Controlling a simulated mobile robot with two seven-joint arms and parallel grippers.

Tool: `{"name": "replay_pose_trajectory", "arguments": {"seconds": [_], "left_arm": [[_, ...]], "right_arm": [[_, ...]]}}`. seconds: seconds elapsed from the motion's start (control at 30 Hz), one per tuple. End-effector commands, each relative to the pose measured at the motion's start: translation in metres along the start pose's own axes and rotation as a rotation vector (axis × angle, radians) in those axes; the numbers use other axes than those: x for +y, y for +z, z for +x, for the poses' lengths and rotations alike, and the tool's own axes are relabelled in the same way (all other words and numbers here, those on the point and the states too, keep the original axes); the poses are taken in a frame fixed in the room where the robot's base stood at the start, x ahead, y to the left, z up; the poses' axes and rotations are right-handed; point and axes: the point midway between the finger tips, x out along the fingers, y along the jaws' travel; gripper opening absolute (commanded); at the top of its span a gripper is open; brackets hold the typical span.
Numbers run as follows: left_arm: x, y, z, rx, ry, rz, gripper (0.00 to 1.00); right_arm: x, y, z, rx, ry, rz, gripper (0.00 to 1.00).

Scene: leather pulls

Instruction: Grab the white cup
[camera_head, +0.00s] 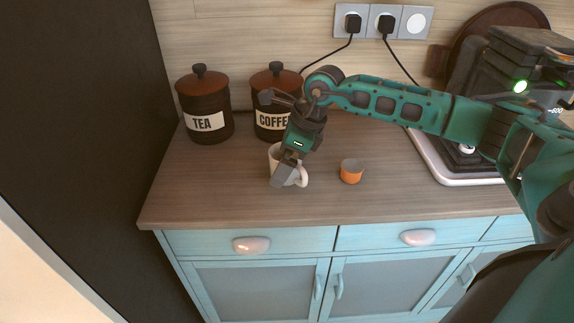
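The white cup (301,178) stands on the wooden counter (215,190), in front of the coffee canister. Its rounded handle is on the right, and my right gripper (284,178) covers much of its body. The gripper comes down over the cup from above, with its fingers at the cup's wall. I cannot tell whether the fingers are closed on the wall or only around it. The cup appears upright on the counter. My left gripper is not in view.
A tea canister (206,108) and a coffee canister (270,122) stand behind. A coffee machine on a pale tray (450,176) is at the right. The counter's front left is clear.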

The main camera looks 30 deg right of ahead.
Motion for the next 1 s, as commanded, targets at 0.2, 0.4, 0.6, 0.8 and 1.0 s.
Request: {"name": "replay_pose_trajectory", "arguments": {"seconds": [0.2, 0.4, 0.6, 0.8, 1.0], "left_arm": [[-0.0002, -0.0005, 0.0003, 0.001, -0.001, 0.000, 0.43], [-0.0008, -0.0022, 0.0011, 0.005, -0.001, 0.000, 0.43], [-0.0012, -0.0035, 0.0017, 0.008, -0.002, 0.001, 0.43], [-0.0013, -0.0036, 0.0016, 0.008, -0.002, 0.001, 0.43], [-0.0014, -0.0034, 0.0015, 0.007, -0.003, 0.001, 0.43]], "right_arm": [[-0.0002, -0.0001, 0.0001, 0.000, -0.001, 0.000, 0.97], [-0.0003, -0.0001, -0.0002, 0.000, -0.001, 0.000, 0.78], [-0.0004, -0.0001, -0.0004, 0.000, -0.001, 0.000, 0.59], [-0.0006, 0.0004, -0.0010, -0.002, -0.002, 0.000, 0.43], [-0.0007, 0.0006, -0.0015, -0.002, -0.002, 0.000, 0.42]]}}
